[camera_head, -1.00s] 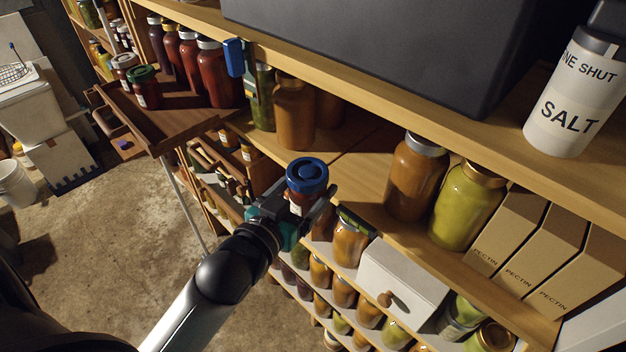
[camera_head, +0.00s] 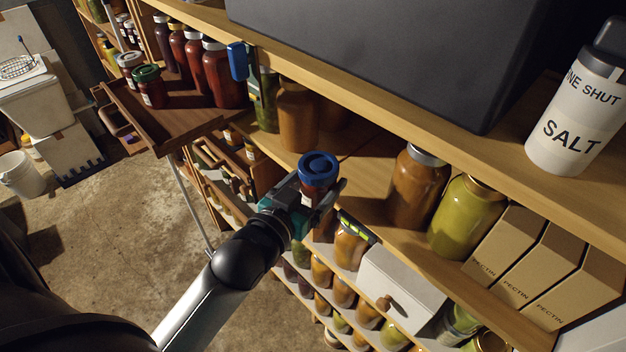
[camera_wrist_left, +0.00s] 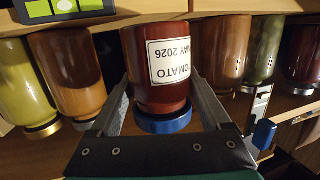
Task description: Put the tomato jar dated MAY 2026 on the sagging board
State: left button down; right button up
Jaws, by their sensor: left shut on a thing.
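The tomato jar (camera_head: 314,190) has a blue lid and dark red contents. Its label reads TOMATO, MAY 2026 in the left wrist view (camera_wrist_left: 157,92), where the picture is upside down. My left gripper (camera_head: 322,194) is shut around this jar and holds it upright, off any surface, in front of the middle shelf. Behind it is a bare stretch of shelf board (camera_head: 365,178) between brown jars, with a seam across it. I cannot tell from these views how much that board sags. My right gripper is not in view.
Brown (camera_head: 416,188) and yellow-green (camera_head: 466,216) jars stand right of the bare stretch; another brown jar (camera_head: 298,118) stands left. The upper shelf (camera_head: 400,98) overhangs it. A dark device with green windows (camera_head: 354,226) is at the shelf edge. Red jars stand on a brown tray (camera_head: 185,122).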

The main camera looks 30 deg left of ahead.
aim_at(328, 191)
pick_arm(q)
jog(key=shift+w+d+r, duration=0.1)
jog(key=shift+w+d, duration=0.2)
jog(key=shift+w, duration=0.45)
jog(key=shift+w+d, duration=0.25)
jog(key=shift+w, duration=0.55)
jog(key=shift+w+d+r, duration=0.1)
jog(key=shift+w+d, duration=0.2)
jog(key=shift+w, duration=0.45)
jog(key=shift+w+d, duration=0.35)
jog(key=shift+w, duration=0.6)
jog(key=shift+w+d, duration=0.35)
jog(key=shift+w, duration=0.6)
jog(key=shift+w+d, duration=0.35)
jog(key=shift+w, duration=0.6)
jog(key=shift+s+f, duration=0.1)
jog(key=shift+f, duration=0.3)
jog(key=shift+f, duration=0.35)
grip_release()
jog(key=shift+f, duration=0.2)
jog(key=shift+s, duration=0.25)
jog(key=s, duration=0.5)
jog(key=s+a+r+b, duration=0.1)
jog(key=s, duration=0.3)
jog(key=s+r, duration=0.1)
jog(key=s, duration=0.4)
jog(key=shift+s+a+r+b, duration=0.2)
jog(key=shift+s+r+b, duration=0.1)
jog(key=shift+b, duration=0.1)
jog(key=shift+f, duration=0.1)
